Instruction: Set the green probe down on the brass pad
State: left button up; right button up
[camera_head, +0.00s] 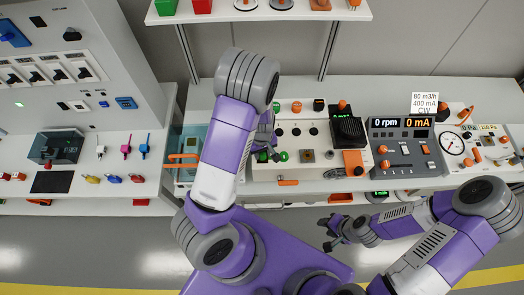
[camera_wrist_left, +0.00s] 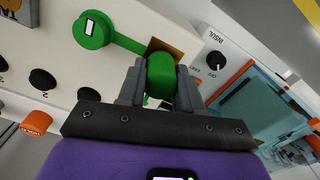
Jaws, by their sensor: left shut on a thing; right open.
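The green probe (camera_wrist_left: 161,75) is between the fingers of my left gripper (camera_wrist_left: 158,92), which is shut on it. A brass-coloured square pad (camera_wrist_left: 188,44) shows just behind the probe in the left wrist view, partly covered by it. I cannot tell whether they touch. A green bar runs from a round green base (camera_wrist_left: 92,30) to near the probe; whether it joins the probe is unclear. In the head view my left gripper (camera_head: 264,154) is over the left end of the white panel, and my arm hides much there. My right gripper (camera_head: 332,234) is open and empty before the bench.
Black knobs (camera_wrist_left: 41,79) and an orange knob (camera_wrist_left: 36,122) stand on the white panel near the left gripper. A blue-grey tray with an orange handle (camera_head: 183,157) is left of it. A black-topped device (camera_head: 348,131) and a grey meter console (camera_head: 404,150) stand to the right.

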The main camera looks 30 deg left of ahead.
dwell(0.3)
pick_arm(q)
jog(key=o, duration=1.1)
jog(key=shift+o, duration=0.2)
notch_tip(320, 180, up, 8)
jog(key=shift+f+p, duration=0.2)
jog(key=shift+p, duration=0.55)
